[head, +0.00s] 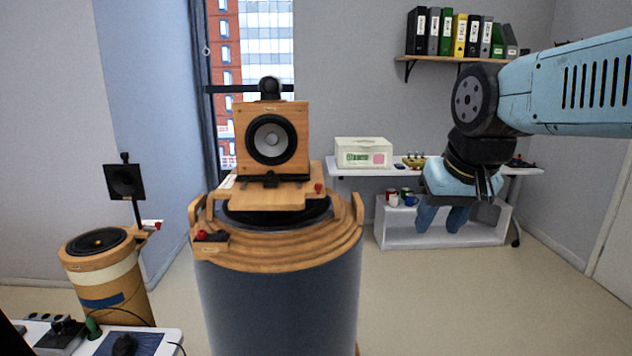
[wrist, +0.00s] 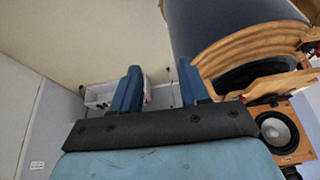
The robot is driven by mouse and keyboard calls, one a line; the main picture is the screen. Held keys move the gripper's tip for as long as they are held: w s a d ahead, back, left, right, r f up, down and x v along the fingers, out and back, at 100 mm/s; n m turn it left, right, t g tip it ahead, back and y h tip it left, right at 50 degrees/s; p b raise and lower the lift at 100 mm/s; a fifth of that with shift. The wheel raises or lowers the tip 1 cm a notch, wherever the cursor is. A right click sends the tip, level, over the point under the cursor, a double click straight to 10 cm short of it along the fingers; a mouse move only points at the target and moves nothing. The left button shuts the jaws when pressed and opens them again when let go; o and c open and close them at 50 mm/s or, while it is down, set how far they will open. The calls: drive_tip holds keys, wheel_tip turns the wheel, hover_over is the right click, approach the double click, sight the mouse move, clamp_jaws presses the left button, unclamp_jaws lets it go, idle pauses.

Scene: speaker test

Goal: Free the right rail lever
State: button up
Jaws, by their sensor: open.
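A wooden speaker (head: 270,140) with a grey cone stands on a wooden platform (head: 272,197) atop a round, dark blue pedestal (head: 278,305). A curved wooden rail (head: 357,212) stands at the right of the pedestal top. A small red-ended part (head: 318,188) sits at the platform's right edge; I cannot tell whether it is the right rail lever. Another red knob (head: 201,235) is at the front left. My gripper (head: 441,217) is open and empty, fingers down, well right of the pedestal. In the wrist view, the gripper (wrist: 160,88) shows nothing between its fingers, and the speaker (wrist: 278,132) is at right.
A smaller round stand (head: 100,265) with a black square panel on a post (head: 124,182) is at left. A white side table (head: 350,171) holds a pale box (head: 363,153) behind. Several binders stand on a wall shelf (head: 430,58). Open floor lies right of the pedestal.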

drive_tip(key=w+a+r+m+g, duration=0.2)
drive_tip(key=w+a+r, duration=0.5)
drive_tip(key=w, duration=0.4)
drive_tip(key=m+g, duration=0.2)
drive_tip(key=g, duration=0.1)
approach(319, 183)
wheel_tip(319, 183, down, 9)
drive_tip(key=shift+a+f, duration=0.15)
drive_tip(key=shift+f, duration=0.05)
clamp_jaws()
